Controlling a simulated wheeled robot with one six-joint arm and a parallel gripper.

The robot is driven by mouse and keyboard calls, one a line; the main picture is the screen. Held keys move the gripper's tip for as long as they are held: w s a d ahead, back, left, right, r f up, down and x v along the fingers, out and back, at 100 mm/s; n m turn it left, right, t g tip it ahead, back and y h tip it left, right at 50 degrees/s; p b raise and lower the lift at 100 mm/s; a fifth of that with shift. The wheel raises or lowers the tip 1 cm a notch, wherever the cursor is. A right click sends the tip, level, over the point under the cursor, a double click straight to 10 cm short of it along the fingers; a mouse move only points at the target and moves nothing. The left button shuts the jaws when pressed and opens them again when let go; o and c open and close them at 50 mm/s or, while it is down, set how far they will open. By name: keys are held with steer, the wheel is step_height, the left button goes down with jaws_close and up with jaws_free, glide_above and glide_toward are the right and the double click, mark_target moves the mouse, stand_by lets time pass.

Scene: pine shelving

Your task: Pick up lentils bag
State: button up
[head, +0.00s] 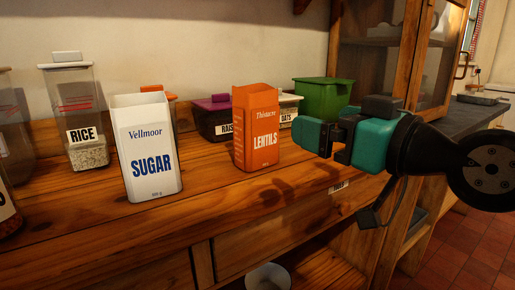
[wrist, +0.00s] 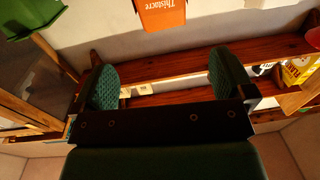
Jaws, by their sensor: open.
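The lentils bag (head: 256,130) is orange with white lettering and stands upright on the wooden counter in the head view. In the wrist view its top part shows as an orange block (wrist: 162,13) at the upper edge, beyond the fingers. My gripper (head: 325,137) is to the right of the bag in the head view, with a gap between them. In the wrist view my gripper (wrist: 163,80) has its two green padded fingers wide apart, with nothing between them.
A white sugar bag (head: 147,148) stands left of the lentils. Behind are a rice container (head: 77,115), a purple-lidded raisin container (head: 213,116), an oats container (head: 288,108) and a green bin (head: 323,97). The counter front (head: 110,245) is clear.

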mark_target(266, 101)
steer(key=p+x, duration=0.3)
steer(key=p, duration=0.1)
steer(key=p+x, duration=0.4)
steer(key=p, duration=0.1)
steer(key=p+x, duration=0.4)
steer(key=shift+r+p, duration=0.3)
steer(key=shift+p, duration=0.1)
steer(key=shift+w+a+f, duration=0.1)
steer(key=shift+w+a, duration=0.15)
steer(key=w+a+p, duration=0.1)
steer(key=p, duration=0.2)
steer(key=w+a+r+p, duration=0.1)
steer(key=w+p, duration=0.1)
steer(key=shift+a+r+p, duration=0.1)
steer(key=shift+a+p, duration=0.25)
steer(key=shift+p, duration=0.05)
steer(key=shift+w+a+f, duration=0.25)
steer(key=shift+w+a, duration=0.05)
steer(key=shift+w, duration=0.2)
steer(key=shift+c, duration=0.2)
steer(key=c, duration=1.1)
